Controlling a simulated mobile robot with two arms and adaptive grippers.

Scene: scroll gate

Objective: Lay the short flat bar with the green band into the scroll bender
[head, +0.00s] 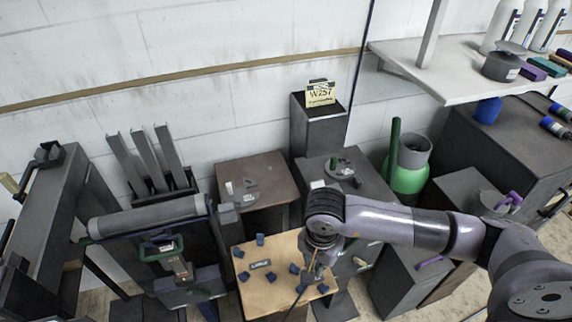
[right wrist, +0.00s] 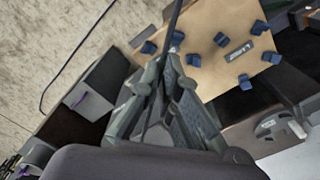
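My right gripper (head: 312,272) is over the wooden board with blue blocks. In the right wrist view its fingers (right wrist: 172,62) come together on a thin dark bar (right wrist: 178,18), which sticks out beyond the tips. In the head view a thin dark bar (head: 291,312) runs down past the board's front edge. No green band can be made out on it; the fingers may cover part of it. A round fixture with green marks (head: 341,166) sits on a dark pedestal behind the gripper; I cannot tell whether it is the scroll bender. My left gripper is out of view.
The wooden board (head: 258,293) carries several blue blocks and a label plate (head: 261,264). A brown-topped table (head: 262,172) with small grey parts stands behind it. A green cylinder (head: 407,178) stands behind my right arm. A grey roller (head: 148,217) is at left.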

